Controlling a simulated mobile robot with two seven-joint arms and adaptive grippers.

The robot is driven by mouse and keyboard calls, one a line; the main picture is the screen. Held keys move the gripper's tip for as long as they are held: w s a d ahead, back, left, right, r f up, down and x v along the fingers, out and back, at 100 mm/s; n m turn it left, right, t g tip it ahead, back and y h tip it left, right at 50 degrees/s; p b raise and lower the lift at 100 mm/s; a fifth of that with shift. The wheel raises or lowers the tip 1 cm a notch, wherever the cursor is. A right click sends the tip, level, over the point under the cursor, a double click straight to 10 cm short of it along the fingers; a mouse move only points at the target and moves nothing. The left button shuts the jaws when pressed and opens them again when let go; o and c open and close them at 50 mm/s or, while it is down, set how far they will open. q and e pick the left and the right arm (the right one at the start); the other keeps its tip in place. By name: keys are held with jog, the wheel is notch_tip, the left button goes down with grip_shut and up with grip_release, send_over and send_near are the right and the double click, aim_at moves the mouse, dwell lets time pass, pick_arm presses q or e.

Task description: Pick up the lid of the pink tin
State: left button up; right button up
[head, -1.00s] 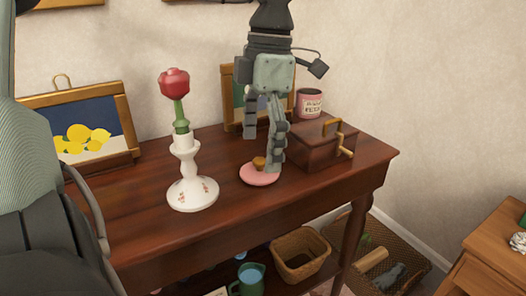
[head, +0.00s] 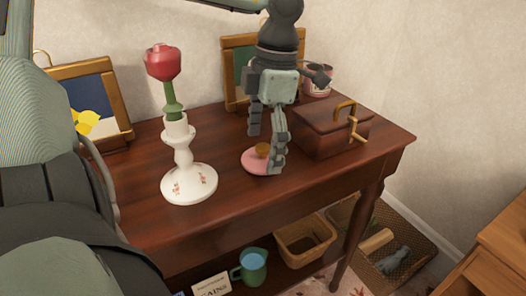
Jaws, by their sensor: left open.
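The pink lid (head: 250,162), a round disc with a small orange-brown knob (head: 263,149), lies flat on the dark wooden table near its front edge. The pink tin (head: 318,81) with a pale label stands at the back right, partly hidden by my gripper and a brown box; its dark top looks uncovered. My left gripper (head: 266,152) points down over the lid, open. One finger is behind the knob and the other is at its front right, covering part of the lid. I cannot tell if either finger touches it. My right gripper is not in view.
The brown box (head: 318,133) with a brass handle stands close right of the lid. A white candlestick (head: 187,182) holding a red rose stands left. Framed pictures (head: 124,98) lean at the back. A basket (head: 292,247) and a teal mug (head: 252,268) are on the lower shelf.

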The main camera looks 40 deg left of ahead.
pick_arm(q)
jog(key=shift+f, duration=0.25)
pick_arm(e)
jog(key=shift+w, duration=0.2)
pick_arm(q)
jog(key=shift+c, duration=0.6)
jog(key=c, duration=0.9)
jog(key=shift+c, duration=0.3)
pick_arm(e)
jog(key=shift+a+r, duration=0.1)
pick_arm(q)
notch_tip(320, 180, up, 14)
notch_tip(320, 180, up, 14)
jog(key=p, duration=0.2)
send_over(263, 146)
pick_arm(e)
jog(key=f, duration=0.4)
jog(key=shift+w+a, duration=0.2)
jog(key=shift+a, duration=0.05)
